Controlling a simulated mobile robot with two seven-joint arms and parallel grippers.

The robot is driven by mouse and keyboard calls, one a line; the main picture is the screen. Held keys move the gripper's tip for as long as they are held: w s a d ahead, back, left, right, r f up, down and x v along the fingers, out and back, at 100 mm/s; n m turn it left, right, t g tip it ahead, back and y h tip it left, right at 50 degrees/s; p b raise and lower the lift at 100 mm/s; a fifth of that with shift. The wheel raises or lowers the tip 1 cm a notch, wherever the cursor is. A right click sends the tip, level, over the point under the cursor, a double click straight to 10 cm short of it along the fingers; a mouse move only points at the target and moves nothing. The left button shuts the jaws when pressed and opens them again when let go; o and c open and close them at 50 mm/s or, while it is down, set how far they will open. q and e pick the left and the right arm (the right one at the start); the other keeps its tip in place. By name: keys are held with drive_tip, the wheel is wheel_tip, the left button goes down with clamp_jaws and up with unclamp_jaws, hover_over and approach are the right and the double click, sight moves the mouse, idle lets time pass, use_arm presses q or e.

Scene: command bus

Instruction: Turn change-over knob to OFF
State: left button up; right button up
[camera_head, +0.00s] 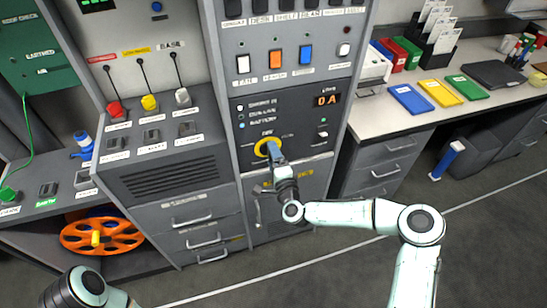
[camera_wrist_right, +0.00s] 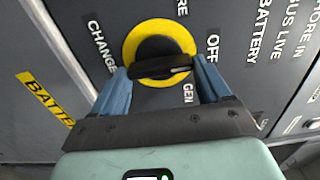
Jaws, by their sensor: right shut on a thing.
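The change-over knob is a black bar grip (camera_wrist_right: 160,67) on a dark round centre with a yellow ring (camera_wrist_right: 130,45) around it. The ring also shows on the dark panel in the head view (camera_head: 259,148). My right gripper (camera_wrist_right: 162,72) has its blue fingers at the two ends of the bar, shut on it. In the head view the right gripper (camera_head: 273,149) covers part of the knob. Labels OFF (camera_wrist_right: 212,45) and GEN (camera_wrist_right: 188,93) are beside the ring. The bar's right end lies between these two; its exact setting is hard to tell. My left gripper is out of view.
Above the knob are a display reading 0 A (camera_head: 326,99) and a row of coloured rocker switches (camera_head: 276,59). Levers with red, yellow and white handles (camera_head: 149,102) stand on the left console. Drawers (camera_head: 195,220) are below. A worktop with coloured folders (camera_head: 440,93) is right.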

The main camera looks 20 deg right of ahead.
drive_tip(key=o, duration=1)
drive_tip(key=s, duration=1.3)
drive_tip(key=shift+s+d, duration=0.2)
drive_tip(key=shift+d, duration=0.05)
